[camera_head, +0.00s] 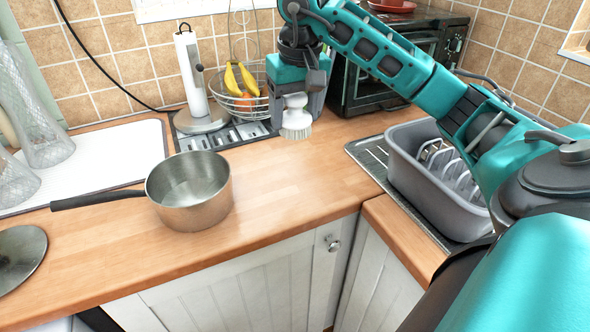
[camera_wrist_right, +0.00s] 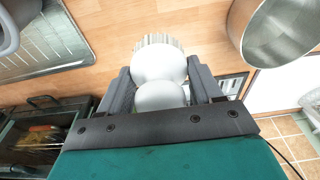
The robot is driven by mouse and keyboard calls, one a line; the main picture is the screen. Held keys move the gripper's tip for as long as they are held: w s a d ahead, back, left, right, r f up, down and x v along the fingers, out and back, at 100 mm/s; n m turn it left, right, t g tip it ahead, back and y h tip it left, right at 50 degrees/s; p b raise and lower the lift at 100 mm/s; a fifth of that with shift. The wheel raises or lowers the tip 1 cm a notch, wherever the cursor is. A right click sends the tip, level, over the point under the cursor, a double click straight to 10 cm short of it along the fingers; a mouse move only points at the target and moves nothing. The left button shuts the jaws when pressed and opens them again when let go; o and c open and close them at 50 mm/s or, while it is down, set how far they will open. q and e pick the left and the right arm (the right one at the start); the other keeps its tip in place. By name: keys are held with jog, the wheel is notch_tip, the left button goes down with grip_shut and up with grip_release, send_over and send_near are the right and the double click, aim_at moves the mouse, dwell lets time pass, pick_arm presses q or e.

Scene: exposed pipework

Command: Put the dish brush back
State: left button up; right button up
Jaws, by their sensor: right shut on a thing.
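The dish brush (camera_head: 296,120) is white with a round head and pale bristles pointing down. My right gripper (camera_head: 296,100) is shut on it and holds it above the wooden worktop, in front of the fruit basket and left of the black oven. In the right wrist view the brush (camera_wrist_right: 160,62) shows as two white rounded parts between the dark fingers of the gripper (camera_wrist_right: 161,88), bristles at the far edge. The gap between bristles and worktop is hard to judge. My left gripper is not in view.
A steel saucepan (camera_head: 190,190) stands left on the worktop (camera_head: 290,190). Behind are a paper towel holder (camera_head: 192,80), a slotted dark tray (camera_head: 225,136) and a wire fruit basket (camera_head: 240,100). A grey dish tub (camera_head: 430,180) stands right on a drainer. The middle worktop is clear.

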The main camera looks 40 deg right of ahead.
notch_tip(320, 180, down, 12)
jog(key=shift+f, duration=0.25)
jog(key=shift+b, duration=0.35)
jog(key=shift+f, duration=0.25)
jog(key=o, duration=0.9)
jog(key=shift+r, duration=0.1)
jog(key=shift+o, duration=0.2)
jog(key=r, duration=0.4)
jog(key=s+r, duration=0.1)
jog(key=r, duration=0.7)
jog(key=shift+s+a+r+p, duration=0.15)
jog(key=shift+s+a+p, duration=0.1)
jog(key=shift+s+p, duration=0.15)
